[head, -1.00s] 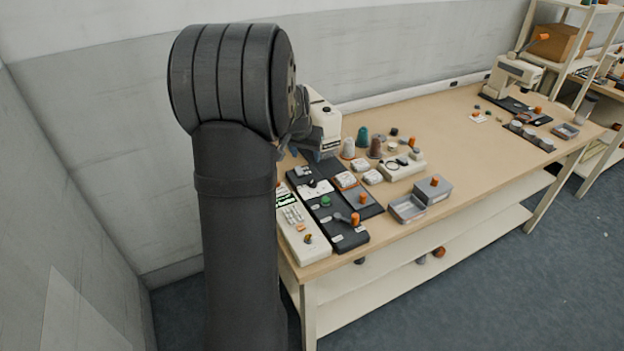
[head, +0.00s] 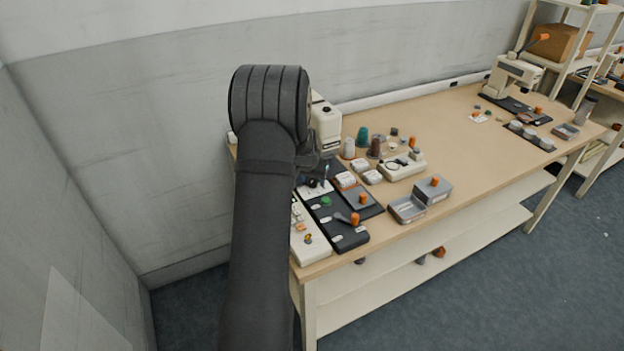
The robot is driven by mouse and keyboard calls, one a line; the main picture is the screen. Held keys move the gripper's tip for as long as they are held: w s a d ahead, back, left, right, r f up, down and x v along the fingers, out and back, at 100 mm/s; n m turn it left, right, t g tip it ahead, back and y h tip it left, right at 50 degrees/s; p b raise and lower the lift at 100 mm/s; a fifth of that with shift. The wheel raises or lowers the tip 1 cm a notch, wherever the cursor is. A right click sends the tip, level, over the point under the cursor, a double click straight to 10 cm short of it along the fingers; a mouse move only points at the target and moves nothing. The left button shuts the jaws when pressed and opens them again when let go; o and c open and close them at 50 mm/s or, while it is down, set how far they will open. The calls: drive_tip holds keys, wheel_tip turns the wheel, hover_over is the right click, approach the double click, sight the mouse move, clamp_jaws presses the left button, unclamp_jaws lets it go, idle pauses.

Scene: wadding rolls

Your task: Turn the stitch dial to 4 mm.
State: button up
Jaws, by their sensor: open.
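My dark arm rises in front of the left end of the bench, and its wrist covers part of the white sewing machine (head: 326,122). My gripper (head: 317,177) shows small and partly hidden beyond the wrist, low beside the machine and above the back of the black panel (head: 345,238). Its jaws are open, and I see nothing held. I cannot tell which part is the stitch dial, and no 4 mm mark can be read. The black panel carries a green knob (head: 326,201) and an orange-topped lever (head: 354,219).
A white control box (head: 310,249) with small knobs lies along the left edge, partly behind my arm. Thread cones (head: 362,137), a white device (head: 402,167) and grey boxes (head: 407,209) stand to the right.

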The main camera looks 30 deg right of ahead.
drive_tip(key=c, duration=1)
drive_tip(key=shift+o, duration=0.2)
drive_tip(key=shift+n, duration=0.4)
drive_tip(key=n, duration=0.2)
drive_tip(key=n+t+y, duration=0.1)
drive_tip(key=n, duration=0.1)
drive_tip(key=shift+d+y, duration=0.15)
drive_tip(key=shift+y, duration=0.15)
drive_tip(key=shift+s+n+y, duration=0.1)
drive_tip(key=shift+n+y, duration=0.7)
drive_tip(key=shift+n, duration=1.1)
drive_tip(key=shift+f, duration=0.1)
